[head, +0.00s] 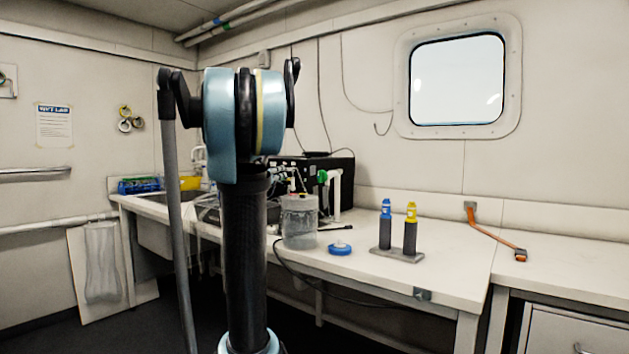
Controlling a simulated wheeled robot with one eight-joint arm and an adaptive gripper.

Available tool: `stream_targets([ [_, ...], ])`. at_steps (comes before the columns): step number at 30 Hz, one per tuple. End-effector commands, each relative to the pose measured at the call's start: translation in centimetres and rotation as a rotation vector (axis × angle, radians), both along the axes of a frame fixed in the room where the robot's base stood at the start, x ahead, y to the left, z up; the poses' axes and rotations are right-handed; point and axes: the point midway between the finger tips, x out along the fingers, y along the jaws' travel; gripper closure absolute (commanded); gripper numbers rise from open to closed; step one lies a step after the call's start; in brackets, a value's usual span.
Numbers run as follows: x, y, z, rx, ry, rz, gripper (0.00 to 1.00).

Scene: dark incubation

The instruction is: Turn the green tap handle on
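A small green handle (322,176) shows on a white upright tap pipe (335,193) at the back of the bench, just right of my arm. It stands in front of a black box-shaped device (340,168). Small dark and pale fittings crowd the area left of the handle, too small to make out. My arm rises in front of this area and hides part of it. I cannot make out my gripper; its state and its distance from the handle do not show.
A clear container (299,222) stands on the white bench (440,268) below the handle. A blue round item (340,249), a blue-topped bottle (386,224) and a yellow-topped bottle (410,230) stand nearby. A sink (172,198) is left.

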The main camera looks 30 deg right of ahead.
Motion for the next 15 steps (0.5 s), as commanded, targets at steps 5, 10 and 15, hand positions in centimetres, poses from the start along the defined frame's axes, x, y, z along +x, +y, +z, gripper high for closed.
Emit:
stream_targets([
  [5,-1.4,-4.0,-1.6,0.168,-0.142,-0.178,0.69],
  [10,-2.0,-5.4,-2.3,0.218,-0.187,-0.237,0.69],
  [15,-1.3,-7.1,-2.3,0.219,-0.189,-0.240,0.69],
])
